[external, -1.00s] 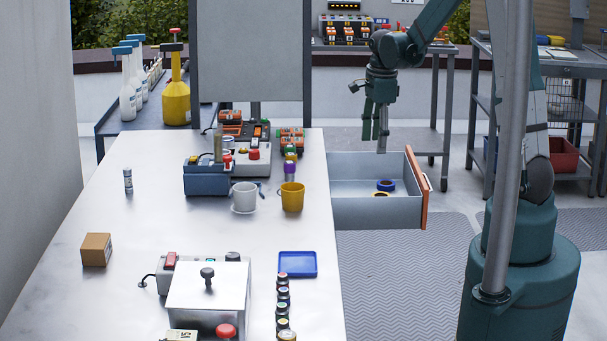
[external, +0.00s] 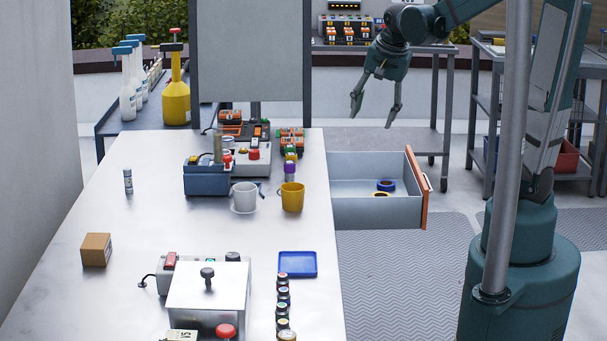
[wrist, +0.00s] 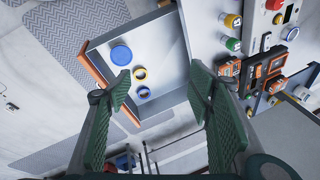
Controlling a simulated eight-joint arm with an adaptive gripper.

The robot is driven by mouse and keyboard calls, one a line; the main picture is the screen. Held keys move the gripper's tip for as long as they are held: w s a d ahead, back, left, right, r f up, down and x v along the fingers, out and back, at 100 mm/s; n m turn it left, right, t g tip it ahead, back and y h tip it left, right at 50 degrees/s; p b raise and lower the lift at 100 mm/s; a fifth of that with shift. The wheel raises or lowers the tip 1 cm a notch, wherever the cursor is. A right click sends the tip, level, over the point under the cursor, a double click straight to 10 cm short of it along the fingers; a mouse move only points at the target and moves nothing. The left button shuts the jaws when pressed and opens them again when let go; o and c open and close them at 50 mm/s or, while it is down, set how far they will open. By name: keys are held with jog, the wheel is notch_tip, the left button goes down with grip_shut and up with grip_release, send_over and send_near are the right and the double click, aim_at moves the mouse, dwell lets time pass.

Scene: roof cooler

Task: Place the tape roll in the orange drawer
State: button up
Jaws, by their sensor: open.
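The orange-fronted drawer (external: 427,190) is pulled out from the table's right side; its orange front also shows in the wrist view (wrist: 97,71). The wrist view also shows a larger blue disc (wrist: 121,55) in the drawer. My gripper (external: 373,118) is open and empty, above and behind the drawer, apart from the roll; its fingers show in the wrist view (wrist: 158,84).
The table holds a yellow mug (external: 292,198), a white mug (external: 244,197), a blue tray (external: 297,264), a cardboard box (external: 96,250) and several devices. A grey pole (external: 507,150) stands in front of my arm. The drawer floor has bare room around the items.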

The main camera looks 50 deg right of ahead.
jog(key=s+a+r+n+t, duration=0.3)
jog(key=s+a+r+n, duration=0.1)
jog(key=s+a+n, duration=0.6)
jog(key=shift+s+r+n+y, duration=0.15)
jog(key=shift+s+n+y, duration=0.25)
jog(key=shift+s+n, duration=1.25)
jog(key=shift+o, duration=0.2)
jog(key=shift+w+a, duration=0.1)
